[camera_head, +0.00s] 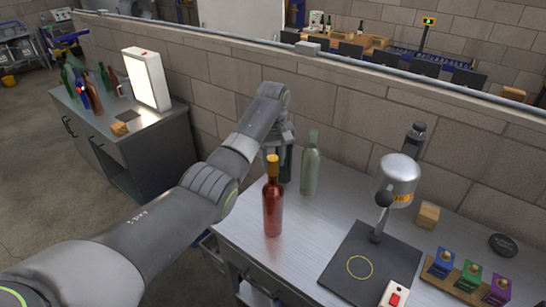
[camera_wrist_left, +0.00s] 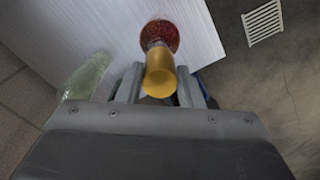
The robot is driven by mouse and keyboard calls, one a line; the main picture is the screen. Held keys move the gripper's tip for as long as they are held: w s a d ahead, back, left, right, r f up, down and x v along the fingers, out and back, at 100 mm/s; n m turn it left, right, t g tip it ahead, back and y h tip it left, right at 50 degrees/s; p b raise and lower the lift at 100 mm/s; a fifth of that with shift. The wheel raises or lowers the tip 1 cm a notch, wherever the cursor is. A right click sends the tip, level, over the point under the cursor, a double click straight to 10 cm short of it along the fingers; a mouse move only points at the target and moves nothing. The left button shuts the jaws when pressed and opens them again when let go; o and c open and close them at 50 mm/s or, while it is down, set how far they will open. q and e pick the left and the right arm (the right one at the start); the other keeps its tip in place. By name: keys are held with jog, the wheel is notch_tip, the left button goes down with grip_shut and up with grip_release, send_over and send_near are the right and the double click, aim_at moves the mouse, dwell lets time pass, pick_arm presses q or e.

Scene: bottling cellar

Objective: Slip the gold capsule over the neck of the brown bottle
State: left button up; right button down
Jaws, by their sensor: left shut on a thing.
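The brown bottle (camera_head: 273,210), looking reddish, stands upright near the left edge of the metal worktable (camera_head: 318,232). The gold capsule (camera_head: 272,164) shows at the top of its neck, in line with it. My left gripper (camera_head: 280,148) comes down from above and behind the neck. In the left wrist view the gold capsule (camera_wrist_left: 160,78) sits between the two fingers of my left gripper (camera_wrist_left: 160,70), which is shut on it. The red body of the brown bottle (camera_wrist_left: 161,34) shows beyond the capsule. How far the capsule covers the neck is unclear. My right gripper is not in view.
Right are a dark mat (camera_head: 340,272), a silver-headed device (camera_head: 398,178), a wooden block (camera_head: 428,215) and a rack of coloured boxes (camera_head: 450,279).

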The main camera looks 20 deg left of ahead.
pick_arm(q)
jog(key=shift+f, duration=0.85)
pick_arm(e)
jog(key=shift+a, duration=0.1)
pick_arm(q)
jog(key=o, duration=0.7)
jog(key=shift+c, duration=0.2)
